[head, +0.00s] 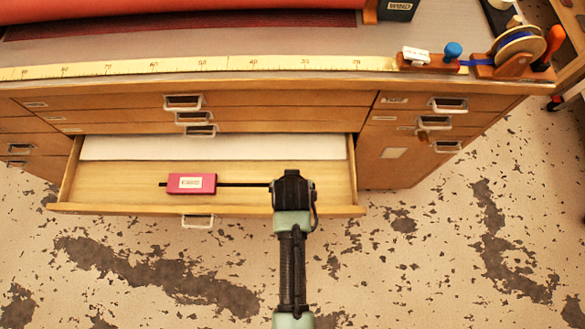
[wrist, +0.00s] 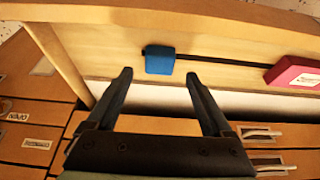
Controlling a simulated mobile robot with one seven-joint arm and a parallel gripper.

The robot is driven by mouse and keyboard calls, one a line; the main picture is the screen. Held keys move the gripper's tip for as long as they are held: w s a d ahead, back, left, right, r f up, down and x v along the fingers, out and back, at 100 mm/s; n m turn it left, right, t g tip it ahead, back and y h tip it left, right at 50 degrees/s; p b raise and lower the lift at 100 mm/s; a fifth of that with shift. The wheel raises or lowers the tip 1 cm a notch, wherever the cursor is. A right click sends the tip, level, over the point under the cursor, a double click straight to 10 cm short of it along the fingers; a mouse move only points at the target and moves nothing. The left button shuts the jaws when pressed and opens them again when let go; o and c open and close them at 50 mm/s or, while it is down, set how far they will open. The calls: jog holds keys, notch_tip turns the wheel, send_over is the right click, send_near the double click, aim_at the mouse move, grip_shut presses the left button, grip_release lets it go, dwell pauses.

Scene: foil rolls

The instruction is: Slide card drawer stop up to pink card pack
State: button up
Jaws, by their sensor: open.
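The pink card pack (head: 191,183) sits in the open drawer (head: 110,183), over a dark rail (head: 240,184). In the wrist view the pack (wrist: 296,74) is at the right edge, partly cut off. The blue stop (wrist: 160,60) sits on the same rail, with a clear gap between it and the pack. In the head view my gripper (head: 292,186) hides the stop. My gripper (wrist: 158,76) is open, and its two fingertips lie on either side of the stop in the wrist view, short of it. I see no contact.
A white sheet (head: 210,148) lies at the back of the drawer. The drawer's front wall (head: 130,209) and right side wall (head: 356,165) stand close around my gripper. The rail between stop and pack is bare. A yellow ruler (head: 200,67) runs along the cabinet top's edge.

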jog(key=shift+b+x, duration=0.4)
jog(key=shift+x, duration=1.8)
jog(key=shift+w, duration=0.1)
grip_shut()
